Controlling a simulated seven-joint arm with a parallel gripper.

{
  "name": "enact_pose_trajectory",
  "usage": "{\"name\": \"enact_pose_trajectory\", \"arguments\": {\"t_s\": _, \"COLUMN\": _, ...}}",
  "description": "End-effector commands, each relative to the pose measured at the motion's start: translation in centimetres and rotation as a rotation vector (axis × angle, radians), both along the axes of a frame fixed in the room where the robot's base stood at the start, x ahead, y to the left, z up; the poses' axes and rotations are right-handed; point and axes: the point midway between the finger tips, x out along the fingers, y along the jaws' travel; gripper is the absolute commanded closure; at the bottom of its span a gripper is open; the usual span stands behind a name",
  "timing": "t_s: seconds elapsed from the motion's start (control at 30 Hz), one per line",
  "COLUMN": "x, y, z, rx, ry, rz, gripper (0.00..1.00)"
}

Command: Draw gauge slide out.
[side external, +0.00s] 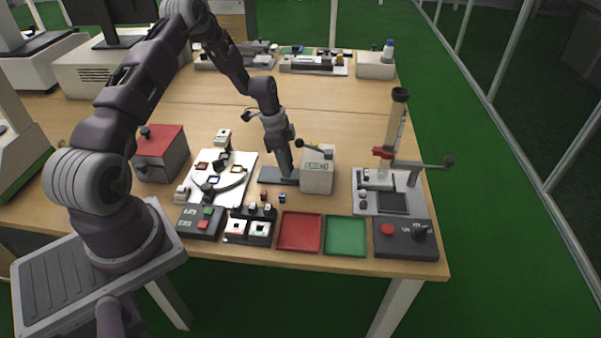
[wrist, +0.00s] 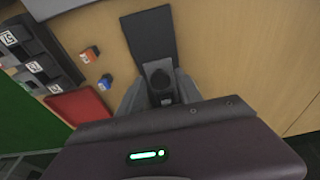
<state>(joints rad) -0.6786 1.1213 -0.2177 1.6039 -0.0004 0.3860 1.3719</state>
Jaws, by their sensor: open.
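The gauge (side external: 317,172) is a pale box with a small display, standing mid-table in the side view. Its dark flat slide (side external: 270,175) extends out to the left of the box. The slide also shows in the wrist view as a dark plate (wrist: 150,35) running away from me. My gripper (side external: 285,174) points down over the slide, close to the box's left side. In the wrist view my gripper (wrist: 160,86) is open, with a dark post-like part between its fingers. Whether the fingers touch it I cannot tell. The box is hidden in the wrist view.
Two small cubes, orange (wrist: 90,54) and blue (wrist: 104,81), lie beside the slide. A red tray (side external: 299,232) and a green tray (side external: 345,236) are at the front. A white board (side external: 236,165) lies left; a lever stand (side external: 390,190) stands right.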

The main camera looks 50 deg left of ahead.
Motion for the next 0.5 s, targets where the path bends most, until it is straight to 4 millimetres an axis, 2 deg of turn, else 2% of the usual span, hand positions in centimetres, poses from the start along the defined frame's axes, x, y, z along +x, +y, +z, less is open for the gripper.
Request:
{"name": "enact_pose_trajectory", "arguments": {"t_s": 0.27, "x": 0.0, "y": 0.01, "z": -0.18, "rx": 0.0, "ry": 0.0, "rz": 0.0, "gripper": 0.58}}
{"name": "enact_pose_trajectory", "arguments": {"t_s": 0.43, "x": 0.01, "y": 0.01, "z": -0.16, "rx": 0.0, "ry": 0.0, "rz": 0.0, "gripper": 0.91}}
{"name": "enact_pose_trajectory", "arguments": {"t_s": 0.5, "x": 0.01, "y": 0.01, "z": -0.15, "rx": 0.0, "ry": 0.0, "rz": 0.0, "gripper": 0.91}}
